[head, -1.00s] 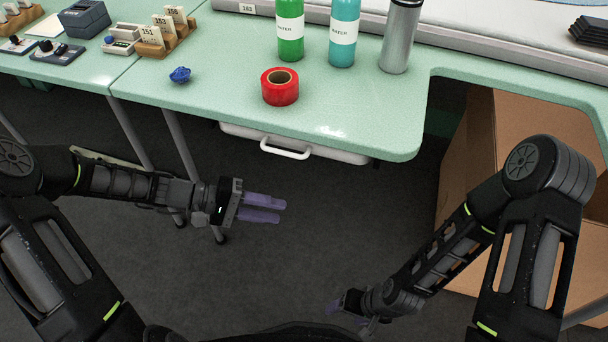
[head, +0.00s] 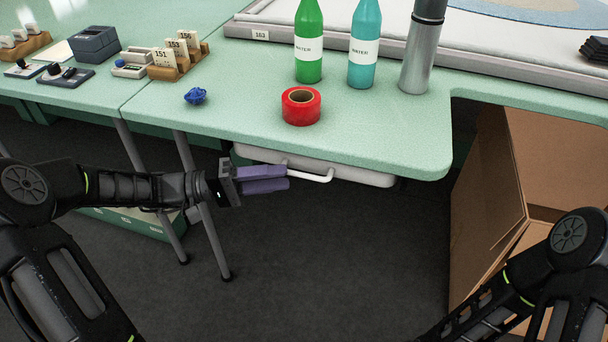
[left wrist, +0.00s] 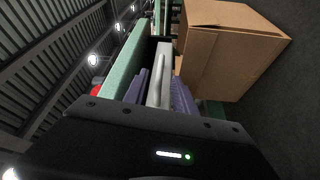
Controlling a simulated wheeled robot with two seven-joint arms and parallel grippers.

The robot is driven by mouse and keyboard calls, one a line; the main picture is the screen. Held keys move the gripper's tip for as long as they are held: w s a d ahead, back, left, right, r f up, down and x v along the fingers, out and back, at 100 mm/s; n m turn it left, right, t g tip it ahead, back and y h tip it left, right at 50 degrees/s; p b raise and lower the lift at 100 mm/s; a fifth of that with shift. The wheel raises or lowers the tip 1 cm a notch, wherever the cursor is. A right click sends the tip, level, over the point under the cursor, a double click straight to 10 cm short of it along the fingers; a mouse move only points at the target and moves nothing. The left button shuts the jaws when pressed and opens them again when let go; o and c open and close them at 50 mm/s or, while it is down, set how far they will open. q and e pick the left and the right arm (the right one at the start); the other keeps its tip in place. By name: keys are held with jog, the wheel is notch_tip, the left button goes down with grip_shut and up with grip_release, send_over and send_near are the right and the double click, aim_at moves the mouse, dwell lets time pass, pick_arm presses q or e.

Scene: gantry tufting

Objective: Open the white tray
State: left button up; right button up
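The white tray (head: 362,176) sits under the green tabletop, with its front and handle (head: 318,178) showing below the table edge. My left gripper (head: 287,178) is at the left end of the handle, its two purple fingers apart. In the left wrist view the gripper (left wrist: 160,92) has a finger on each side, with the pale tray and its handle (left wrist: 160,80) showing in line between them. I cannot tell whether the fingers touch the handle. My right gripper is out of the head view; only part of that arm shows at lower right.
On the green tabletop (head: 230,128) stand a red tape roll (head: 301,107), a blue lump (head: 195,96), green (head: 308,45) and teal (head: 363,48) bottles and a grey flask (head: 420,55). A cardboard box (head: 490,190) stands right of the tray. The floor in front is clear.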

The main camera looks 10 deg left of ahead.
aim_at(304, 175)
pick_arm(q)
jog(key=b+x, duration=0.1)
jog(key=x, duration=0.5)
jog(key=shift+c, duration=0.2)
grip_shut()
dwell(1.2)
